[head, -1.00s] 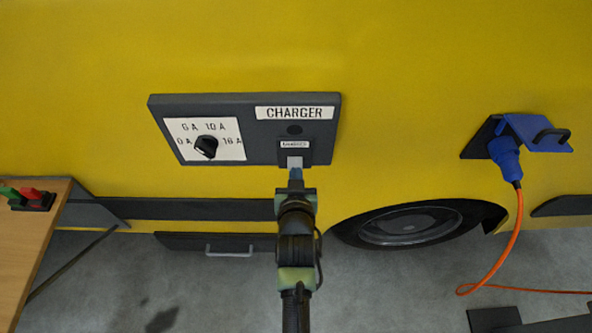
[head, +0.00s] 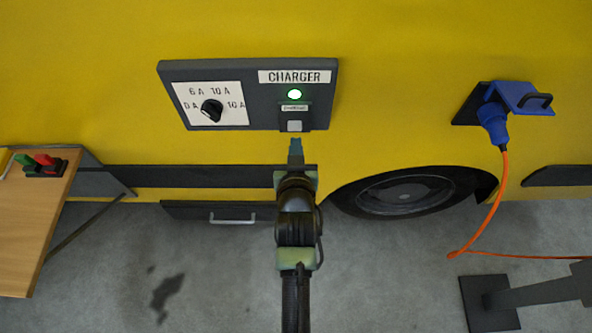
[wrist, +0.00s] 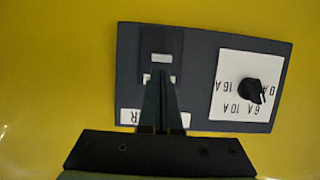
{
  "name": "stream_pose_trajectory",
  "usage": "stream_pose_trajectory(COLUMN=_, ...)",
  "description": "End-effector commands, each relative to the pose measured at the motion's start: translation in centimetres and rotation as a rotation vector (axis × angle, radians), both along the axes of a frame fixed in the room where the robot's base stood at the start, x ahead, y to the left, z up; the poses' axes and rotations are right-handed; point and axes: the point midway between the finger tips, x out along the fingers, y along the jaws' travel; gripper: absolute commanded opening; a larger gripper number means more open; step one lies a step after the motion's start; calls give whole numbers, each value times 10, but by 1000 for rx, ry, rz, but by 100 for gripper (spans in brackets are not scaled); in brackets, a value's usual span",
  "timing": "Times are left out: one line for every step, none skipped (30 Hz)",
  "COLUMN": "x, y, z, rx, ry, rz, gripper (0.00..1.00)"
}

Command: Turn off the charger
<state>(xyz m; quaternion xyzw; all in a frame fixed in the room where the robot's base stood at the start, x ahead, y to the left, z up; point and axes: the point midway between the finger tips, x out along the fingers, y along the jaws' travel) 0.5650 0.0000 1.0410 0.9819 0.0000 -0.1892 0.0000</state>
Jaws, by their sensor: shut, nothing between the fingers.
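The charger panel (head: 245,75) is a dark box on the yellow vehicle side, labelled CHARGER. A round lamp (head: 294,94) on it glows green. Below the lamp is a small label, then a pale switch (head: 295,126) in a dark housing. The switch also shows in the wrist view (wrist: 162,58). A black knob (head: 212,110) sits at the panel's left on a white plate marked in amps; it shows upside down in the wrist view (wrist: 250,91). My gripper (head: 296,145) is shut and empty, just below the switch in the picture. In the wrist view its fingers hide the lamp.
A blue plug (head: 493,123) with an orange cable (head: 492,205) is in a socket at right. A wooden table (head: 40,215) with a red and green switch (head: 42,163) stands at left. A wheel (head: 405,193) and a drawer handle (head: 232,219) lie below the panel.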

Motion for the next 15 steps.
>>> stream_pose_trajectory(x=-9, y=0, z=2, rx=0, ry=1, rz=0, gripper=0)
stream_pose_trajectory(x=-13, y=0, z=4, rx=0, ry=0, rz=0, gripper=0)
stream_pose_trajectory(x=-19, y=0, z=6, rx=0, ry=0, rz=0, gripper=0)
stream_pose_trajectory(x=-24, y=0, z=9, rx=0, ry=0, rz=0, gripper=0)
stream_pose_trajectory(x=-28, y=0, z=11, rx=0, ry=1, rz=0, gripper=0)
stream_pose_trajectory(x=-34, y=0, z=14, rx=0, ry=0, rz=0, gripper=0)
stream_pose_trajectory(x=-39, y=0, z=15, rx=0, ry=1, rz=0, gripper=0)
stream_pose_trajectory(x=-43, y=0, z=18, rx=0, ry=0, rz=0, gripper=0)
stream_pose_trajectory(x=-48, y=0, z=20, rx=0, ry=1, rz=0, gripper=0)
stream_pose_trajectory(x=-52, y=0, z=22, rx=0, ry=0, rz=0, gripper=0)
stream_pose_trajectory(x=-55, y=0, z=24, rx=0, ry=0, rz=0, gripper=0)
stream_pose_trajectory(x=-59, y=0, z=25, rx=0, ry=1, rz=0, gripper=0)
stream_pose_trajectory(x=-62, y=0, z=27, rx=0, ry=1, rz=0, gripper=0)
stream_pose_trajectory(x=-64, y=0, z=28, rx=0, ry=1, rz=0, gripper=0)
stream_pose_trajectory(x=-67, y=0, z=30, rx=0, ry=0, rz=0, gripper=0)
